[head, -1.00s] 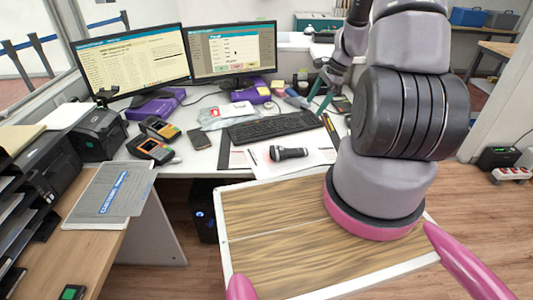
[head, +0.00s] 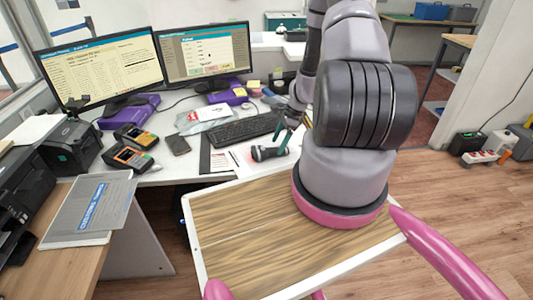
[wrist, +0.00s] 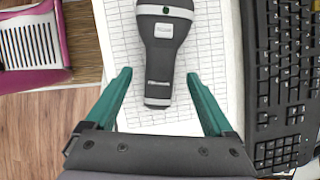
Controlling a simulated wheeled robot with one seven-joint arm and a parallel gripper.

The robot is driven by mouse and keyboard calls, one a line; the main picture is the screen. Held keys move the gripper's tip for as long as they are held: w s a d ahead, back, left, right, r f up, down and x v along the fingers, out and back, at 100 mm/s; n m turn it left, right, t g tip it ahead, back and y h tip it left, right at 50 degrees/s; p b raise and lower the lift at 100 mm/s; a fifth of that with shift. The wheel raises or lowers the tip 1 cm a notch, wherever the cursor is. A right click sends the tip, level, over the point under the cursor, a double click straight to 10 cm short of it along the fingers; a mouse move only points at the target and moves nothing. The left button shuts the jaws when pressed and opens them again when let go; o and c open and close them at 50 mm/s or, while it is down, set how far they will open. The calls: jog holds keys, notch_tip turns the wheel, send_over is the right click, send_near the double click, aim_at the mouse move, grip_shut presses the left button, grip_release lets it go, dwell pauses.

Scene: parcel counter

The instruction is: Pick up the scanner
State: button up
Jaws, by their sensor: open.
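The scanner (head: 266,153), dark with a lighter grey band, lies on a printed sheet at the front of the white desk. In the wrist view the scanner (wrist: 163,40) lies lengthwise, its wide head at the top edge and its handle towards my gripper. My gripper (wrist: 158,73) is open, with one teal finger on each side of the handle end and a visible gap on both sides. In the head view my gripper (head: 284,134) is at the scanner's right end. I cannot tell its exact height above the desk.
A black keyboard (head: 241,129) lies close behind the scanner and shows on the right of the wrist view. A phone (head: 177,145) and two orange-and-black handheld devices (head: 129,157) lie to the left. Two monitors (head: 205,50) stand behind.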

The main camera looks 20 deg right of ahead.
aim_at(275, 149)
jog(key=shift+x, duration=1.55)
grip_shut()
